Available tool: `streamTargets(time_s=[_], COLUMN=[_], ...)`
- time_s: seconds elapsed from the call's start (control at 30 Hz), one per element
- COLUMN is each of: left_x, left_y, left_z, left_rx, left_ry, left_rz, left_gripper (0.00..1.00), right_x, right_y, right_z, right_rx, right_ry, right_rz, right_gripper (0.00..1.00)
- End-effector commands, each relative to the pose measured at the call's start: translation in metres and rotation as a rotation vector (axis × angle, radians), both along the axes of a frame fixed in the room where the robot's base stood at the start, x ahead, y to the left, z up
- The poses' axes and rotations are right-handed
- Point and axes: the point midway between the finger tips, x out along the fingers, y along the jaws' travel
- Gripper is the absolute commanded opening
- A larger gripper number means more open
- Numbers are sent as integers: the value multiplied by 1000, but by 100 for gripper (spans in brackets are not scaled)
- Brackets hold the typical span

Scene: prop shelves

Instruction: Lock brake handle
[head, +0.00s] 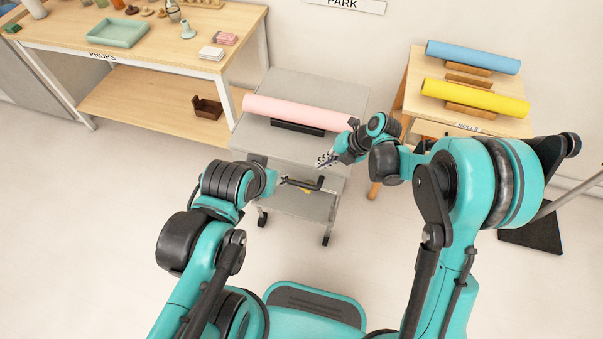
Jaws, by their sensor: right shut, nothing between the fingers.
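A grey cart (290,88) stands in the middle with a pink roll (297,111) on top. A dark bent handle (319,184) with a small yellow-orange part (306,190) shows at the cart's near side; I take it to be the brake handle. My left gripper (283,180) is at the left end of this handle. Its fingers are too small to tell whether they touch or grip it. My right gripper (325,161) is shut and empty, above and just right of the handle, near the cart top's front edge. The handle's left end is partly hidden by the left gripper.
A wooden props table (150,52) with a green tray (117,31) and small items stands at the left. A wooden stand (415,97) with a blue roll (472,56) and a yellow roll (475,97) is at the right. The floor in front of the cart is clear.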

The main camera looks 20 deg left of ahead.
Motion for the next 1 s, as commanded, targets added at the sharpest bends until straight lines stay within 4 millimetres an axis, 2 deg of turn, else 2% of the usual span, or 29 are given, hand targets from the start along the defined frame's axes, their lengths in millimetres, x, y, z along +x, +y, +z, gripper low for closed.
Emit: streamTargets(time_s=[0.2,0.33,0.8,1.0], left_x=[0,0,0,0], left_y=[0,0,0,0], left_z=[-1,-5,-39,-50], left_rx=[0,0,0,0], left_ry=[0,0,0,0], left_rz=[0,0,0,0], left_gripper=[38,38,38,38], right_x=[0,0,2,3], right_y=[1,7,59,73], right_z=[-1,-11,-90,-111], right_rx=[-1,-1,-1,-1], right_ry=[0,-1,1,0], right_rz=[-1,-1,-1,-4], right_gripper=[0,0,0,0])
